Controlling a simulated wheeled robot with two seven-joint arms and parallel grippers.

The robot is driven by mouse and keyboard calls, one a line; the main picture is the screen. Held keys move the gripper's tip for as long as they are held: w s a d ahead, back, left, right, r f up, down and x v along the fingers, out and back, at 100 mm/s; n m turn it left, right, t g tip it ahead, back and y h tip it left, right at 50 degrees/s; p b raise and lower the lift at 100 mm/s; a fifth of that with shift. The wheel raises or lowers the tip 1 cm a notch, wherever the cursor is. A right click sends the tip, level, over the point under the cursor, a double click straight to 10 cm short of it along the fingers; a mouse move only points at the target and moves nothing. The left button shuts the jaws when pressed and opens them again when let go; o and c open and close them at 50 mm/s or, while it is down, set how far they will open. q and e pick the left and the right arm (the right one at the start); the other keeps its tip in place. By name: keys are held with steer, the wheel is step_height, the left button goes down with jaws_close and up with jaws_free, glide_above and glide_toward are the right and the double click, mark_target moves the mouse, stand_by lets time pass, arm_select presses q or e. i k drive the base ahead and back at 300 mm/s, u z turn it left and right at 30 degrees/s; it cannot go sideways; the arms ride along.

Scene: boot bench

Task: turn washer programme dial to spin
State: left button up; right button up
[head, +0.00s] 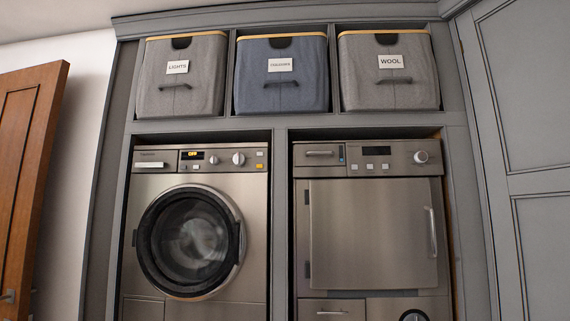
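The washer (250,205) stands in the left bay of the grey cabinet, with its round glass door (190,243) shut. Its control panel runs along the top. The display (192,155) reads "OFF" in orange. A large pale round dial (238,159) sits right of the display, with a smaller round knob (214,159) between them. The dial's markings are too small to read. Neither of my grippers shows in the head view.
A second steel appliance (370,235) with a square door and its own knob (421,157) stands in the right bay. Three fabric bins (187,95) sit on the shelf above. A wooden door (30,170) is at the left. Nothing blocks the washer's front in view.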

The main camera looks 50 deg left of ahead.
mark_target(239, 159)
steer(key=u, duration=0.1)
steer(key=i, duration=0.95)
steer(key=u, duration=1.25)
steer(key=i, duration=0.65)
steer(key=u, duration=0.7)
